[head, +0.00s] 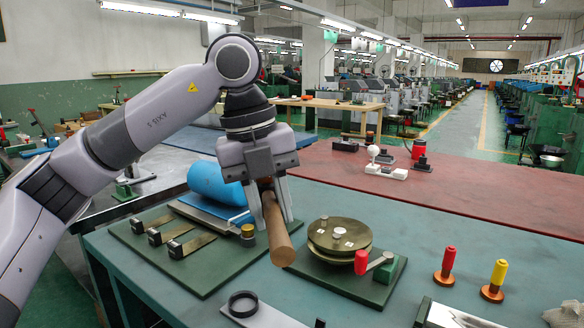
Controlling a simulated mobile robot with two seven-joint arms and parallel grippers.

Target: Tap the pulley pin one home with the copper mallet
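My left gripper (277,217) is shut on a brown wooden handle (281,240), which I take for the copper mallet's. The handle slants down toward the camera between the fingers. A copper head does not show clearly; the gripper may hide it. A round brass pulley (330,248) lies on a dark green board, right of the handle and apart from it. Small pale pins (339,231) show on its top; I cannot tell which is pin one or how far it stands out. My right gripper is not in view.
A red-knobbed crank (361,262) stands at the pulley's front. A second green board (190,273) holds several dark blocks and a brass cylinder (248,231). A blue roll (212,184) lies behind. Red (446,262) and yellow (497,272) handled tools stand right on the teal bench.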

